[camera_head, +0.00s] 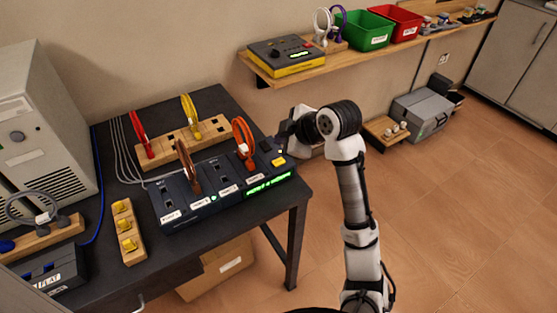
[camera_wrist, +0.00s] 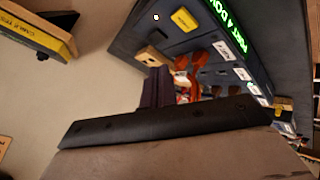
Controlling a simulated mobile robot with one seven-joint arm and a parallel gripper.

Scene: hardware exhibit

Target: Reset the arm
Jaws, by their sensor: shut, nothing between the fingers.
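My arm (camera_head: 352,190) rises from the bottom of the head view and bends left near the table's right end. My gripper (camera_head: 284,138) is at the right end of the black device box (camera_head: 225,187), close to its yellow button (camera_head: 279,161). The gripper is shut and empty; its fingertips are hard to make out in the head view. In the wrist view a dark finger bar crosses the lower part of the picture, with the box's green display (camera_wrist: 228,28), yellow button (camera_wrist: 184,19) and an orange cable (camera_wrist: 190,72) beyond it.
The black table (camera_head: 180,250) holds a wooden block with red and yellow cables (camera_head: 177,142), a yellow-plug strip (camera_head: 127,232) and a computer tower (camera_head: 40,125). A wall shelf (camera_head: 330,62) carries a yellow-black device and green and red bins.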

